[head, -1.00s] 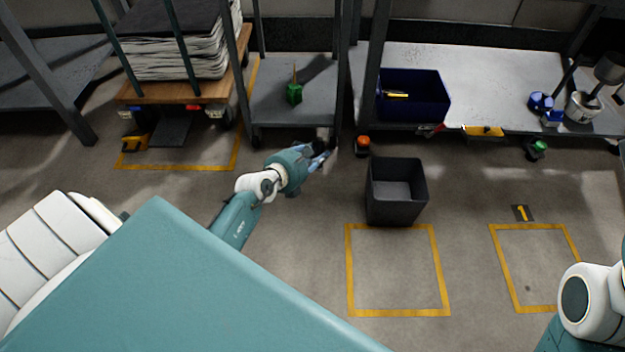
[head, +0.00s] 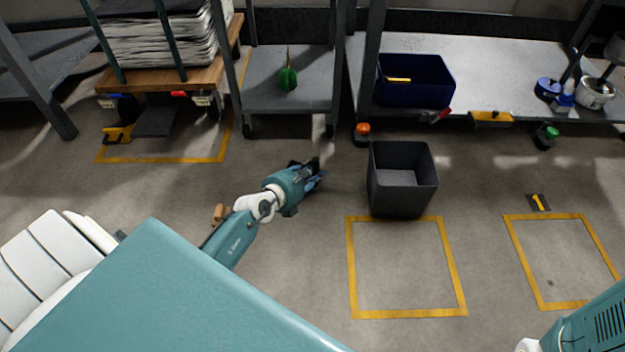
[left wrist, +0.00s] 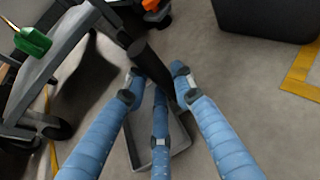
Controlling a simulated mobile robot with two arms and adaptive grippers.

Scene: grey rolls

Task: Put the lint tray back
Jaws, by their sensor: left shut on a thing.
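My left gripper (head: 308,172) is low over the floor, between the grey cart and the dark bin. In the left wrist view its blue fingers (left wrist: 158,86) are closed around a dark round bar (left wrist: 152,64). A shallow grey tray (left wrist: 179,138) with a raised rim shows below and between the fingers, and I take it for the lint tray. The bar looks like its handle, though the join is hidden. In the head view the gripper hides most of the tray. My right gripper is out of view; only part of that arm shows at lower right.
A dark open bin (head: 402,190) stands right of my left gripper, behind a yellow floor outline (head: 350,270). A grey cart (head: 262,92) with a green item (head: 288,78) is behind the gripper. An orange-topped object (head: 362,134) stands near the bin. Floor ahead of the bin is clear.

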